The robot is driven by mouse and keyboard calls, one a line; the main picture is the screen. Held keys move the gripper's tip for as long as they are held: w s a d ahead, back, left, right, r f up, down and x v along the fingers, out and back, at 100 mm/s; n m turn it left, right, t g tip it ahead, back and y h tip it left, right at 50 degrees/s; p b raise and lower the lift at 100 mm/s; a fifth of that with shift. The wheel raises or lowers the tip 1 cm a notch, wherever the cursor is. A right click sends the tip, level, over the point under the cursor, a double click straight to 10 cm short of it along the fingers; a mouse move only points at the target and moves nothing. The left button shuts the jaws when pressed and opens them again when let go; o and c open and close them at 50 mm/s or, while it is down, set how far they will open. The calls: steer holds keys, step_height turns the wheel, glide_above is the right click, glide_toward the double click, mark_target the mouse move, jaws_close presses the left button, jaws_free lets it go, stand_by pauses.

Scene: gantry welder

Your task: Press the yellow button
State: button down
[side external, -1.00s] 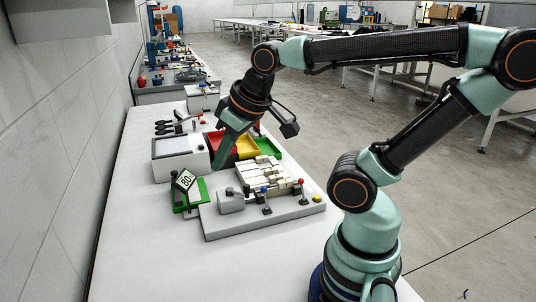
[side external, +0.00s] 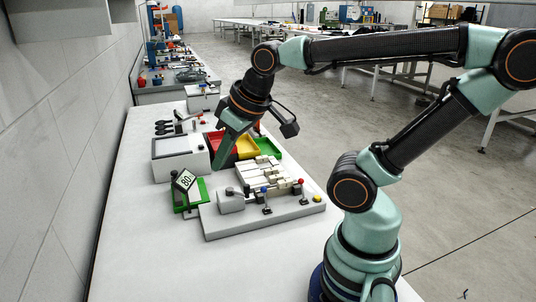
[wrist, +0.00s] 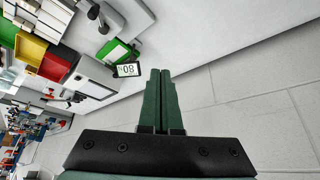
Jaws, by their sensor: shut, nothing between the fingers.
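The yellow button (side external: 318,198) is a small round knob at the right front corner of the grey base plate (side external: 225,228) on the table, in the side view. My gripper (side external: 219,168) is shut and empty, pointing down-left above the table behind the plate, between the white box and the coloured bins. It is well to the left of and apart from the yellow button. In the wrist view my gripper (wrist: 160,72) shows both green fingers together with nothing between them. I cannot make out the yellow button in the wrist view.
A red-topped lever (side external: 301,183) and a blue-topped lever (side external: 264,192) stand on the plate beside the button. A green stand with an "80" sign (side external: 187,184) is at the left. Behind are a white box (side external: 180,157) and a yellow bin (side external: 246,147). The front table is clear.

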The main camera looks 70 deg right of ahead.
steer(key=shift+d, duration=0.1)
stand_by(0.3)
steer(key=m+g+y, duration=0.4)
steer(key=g+y, duration=0.2)
steer(key=g, duration=0.3)
glide_above(316, 195)
step_height(316, 195, down, 11)
steer(key=shift+r, duration=0.15)
steer(key=shift+f, duration=4.4)
steer(key=shift+f, duration=0.1)
